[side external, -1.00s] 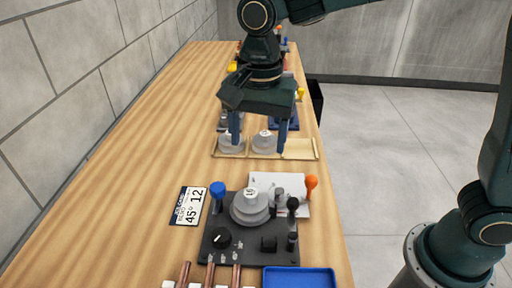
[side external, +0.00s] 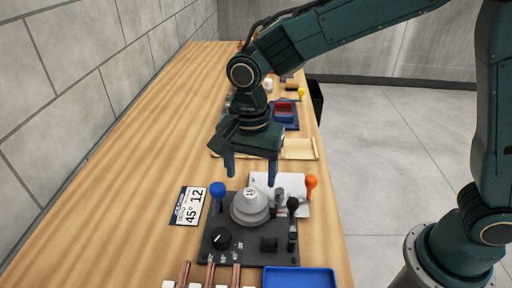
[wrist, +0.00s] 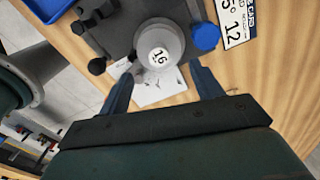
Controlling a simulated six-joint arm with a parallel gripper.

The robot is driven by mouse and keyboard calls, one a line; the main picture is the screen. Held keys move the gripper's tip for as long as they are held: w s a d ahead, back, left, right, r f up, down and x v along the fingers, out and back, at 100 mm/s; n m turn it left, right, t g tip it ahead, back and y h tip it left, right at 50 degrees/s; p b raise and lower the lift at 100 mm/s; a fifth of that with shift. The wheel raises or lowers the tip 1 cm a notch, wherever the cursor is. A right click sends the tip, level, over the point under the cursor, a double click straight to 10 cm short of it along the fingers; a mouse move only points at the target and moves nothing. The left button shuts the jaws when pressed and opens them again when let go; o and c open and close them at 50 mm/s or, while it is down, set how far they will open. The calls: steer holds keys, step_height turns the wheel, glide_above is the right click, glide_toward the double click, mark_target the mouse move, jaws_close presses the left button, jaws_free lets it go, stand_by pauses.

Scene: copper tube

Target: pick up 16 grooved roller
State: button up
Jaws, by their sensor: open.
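The grooved roller (side external: 249,207) is a pale grey, stepped round piece marked 16. It sits on the dark bending fixture (side external: 222,256). In the wrist view the roller (wrist: 160,47) shows from above, beyond my fingertips and roughly between their lines. My gripper (side external: 251,179) is open and empty, just above and behind the roller in the side view. Its two blue fingers (wrist: 160,78) point toward the roller, apart from it. The wooden tray (side external: 298,149) behind my gripper is partly hidden by it.
A blue knob (side external: 217,190) stands left of the roller. Small posts, a black-knobbed lever (side external: 293,205) and an orange knob (side external: 311,182) stand to its right. A card reading 45° 12 (side external: 190,206), copper tubes (side external: 210,274) and a blue tray (side external: 299,277) lie around the fixture.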

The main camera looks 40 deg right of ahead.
mark_target(251, 191)
steer(key=shift+f, duration=0.9)
steer(key=shift+f, duration=2.6)
steer(key=c, duration=0.9)
